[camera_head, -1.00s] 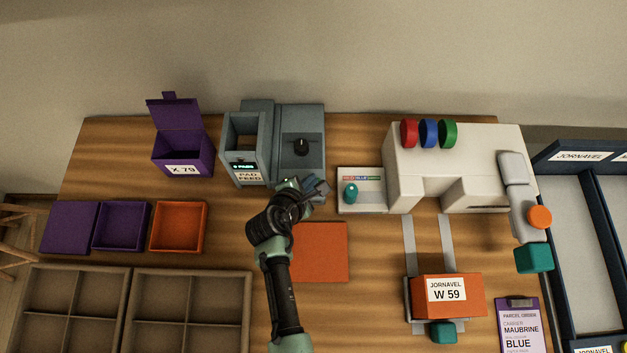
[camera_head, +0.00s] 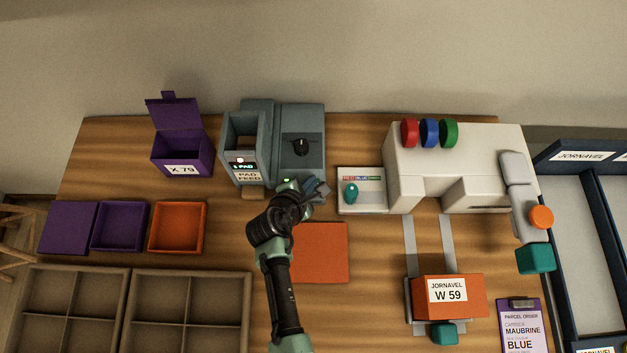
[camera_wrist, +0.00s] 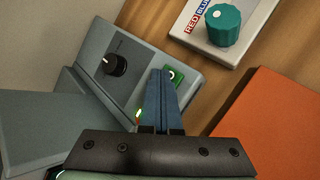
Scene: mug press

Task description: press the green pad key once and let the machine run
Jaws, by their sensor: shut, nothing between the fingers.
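The grey pad feed machine (camera_head: 301,128) stands at the back of the table, with a black dial (camera_head: 301,147) on top. The green key (camera_wrist: 178,76) shows beside my fingertips in the wrist view, near the machine's front edge. It has a pale round mark and is partly hidden by the fingers. My gripper (camera_wrist: 162,73) is shut and empty, its tips right at the key; I cannot tell whether they touch it. My gripper (camera_head: 318,188) also shows at the machine's front right corner in the head view. The display (camera_head: 243,166) reads "1 PAD". A tan strip (camera_head: 252,194) sticks out under the feed.
A white panel with a teal knob (camera_head: 351,190) stands just right of my gripper. An orange square (camera_head: 320,252) lies in front. A purple box (camera_head: 182,152) stands left of the machine. A white press (camera_head: 455,165) stands further right.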

